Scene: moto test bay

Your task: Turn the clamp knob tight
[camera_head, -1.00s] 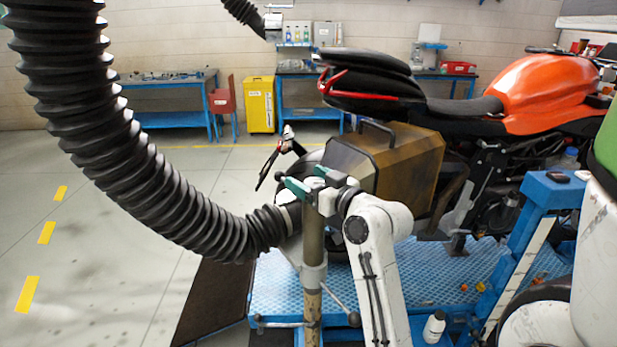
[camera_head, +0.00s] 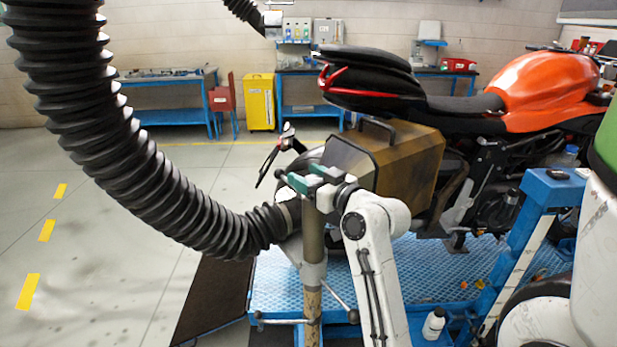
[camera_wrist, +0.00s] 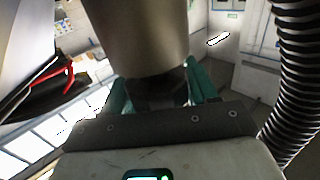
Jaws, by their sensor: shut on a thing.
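My gripper (camera_head: 310,178), with green fingers, is at the top of an upright metal stand pole (camera_head: 313,245), in front of the motorcycle's rear. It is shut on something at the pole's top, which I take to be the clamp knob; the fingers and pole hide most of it. In the wrist view the wide metal pole (camera_wrist: 140,35) fills the top middle, and my green fingers (camera_wrist: 160,90) reach up either side of a dark part below it. How tight the knob is cannot be seen.
A thick black ribbed hose (camera_head: 150,170) hangs at the left and joins near the pole. An orange motorcycle (camera_head: 545,90) with a brown side case (camera_head: 415,165) stands on a blue lift (camera_head: 400,270). A white bottle (camera_head: 433,324) is low at right. Floor at left is clear.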

